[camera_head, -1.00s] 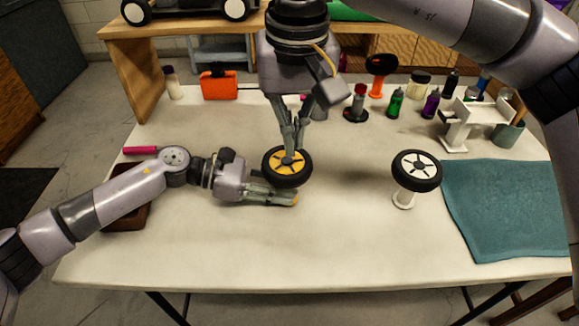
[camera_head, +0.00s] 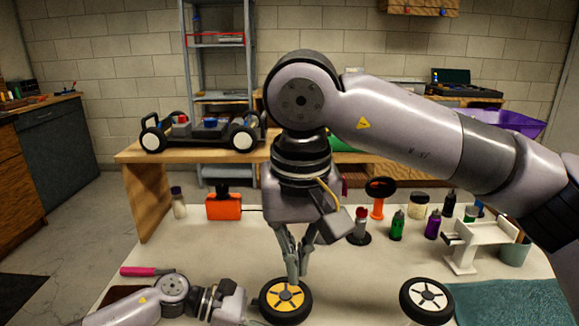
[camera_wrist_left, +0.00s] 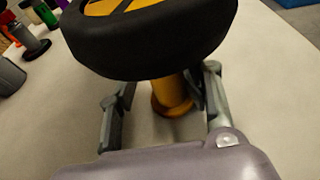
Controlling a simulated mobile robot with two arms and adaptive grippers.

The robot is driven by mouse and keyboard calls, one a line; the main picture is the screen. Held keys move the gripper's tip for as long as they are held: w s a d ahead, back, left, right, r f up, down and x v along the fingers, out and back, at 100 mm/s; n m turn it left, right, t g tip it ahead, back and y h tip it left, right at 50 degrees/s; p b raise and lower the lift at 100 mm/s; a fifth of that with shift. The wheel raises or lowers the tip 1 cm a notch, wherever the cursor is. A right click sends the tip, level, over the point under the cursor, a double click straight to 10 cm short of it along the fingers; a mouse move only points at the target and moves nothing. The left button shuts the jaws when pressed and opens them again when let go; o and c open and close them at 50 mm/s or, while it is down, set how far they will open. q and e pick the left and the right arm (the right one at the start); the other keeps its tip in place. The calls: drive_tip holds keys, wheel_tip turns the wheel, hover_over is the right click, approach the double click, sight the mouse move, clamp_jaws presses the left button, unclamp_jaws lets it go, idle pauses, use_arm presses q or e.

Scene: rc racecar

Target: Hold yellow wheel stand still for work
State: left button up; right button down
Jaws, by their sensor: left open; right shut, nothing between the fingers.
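The yellow-hubbed wheel (camera_head: 285,300) with a black tyre is at the bottom middle of the head view. In the left wrist view its tyre (camera_wrist_left: 150,45) rests above the yellow stand (camera_wrist_left: 172,95), which stands upright on the table. My left gripper (camera_wrist_left: 168,88) is open, with one finger on each side of the stand's post; I see gaps beside the post. In the head view its fingers are cut off or hidden by the wheel. My right gripper (camera_head: 294,278) is shut and empty, pointing down with its fingertips at the yellow wheel's hub; contact is unclear.
A white-hubbed wheel (camera_head: 427,300) stands to the right. A teal towel (camera_head: 510,303) lies beyond it. Bottles, an orange box (camera_head: 223,206) and a white stand (camera_head: 480,243) line the table's back. A car chassis (camera_head: 200,133) sits on the rear bench.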

use_arm(q)
drive_tip(key=shift+s+a+f, duration=0.1)
drive_tip(key=shift+f, duration=0.25)
drive_tip(key=v, duration=1.2)
drive_tip(key=shift+r, duration=0.3)
drive_tip(key=shift+r, duration=0.1)
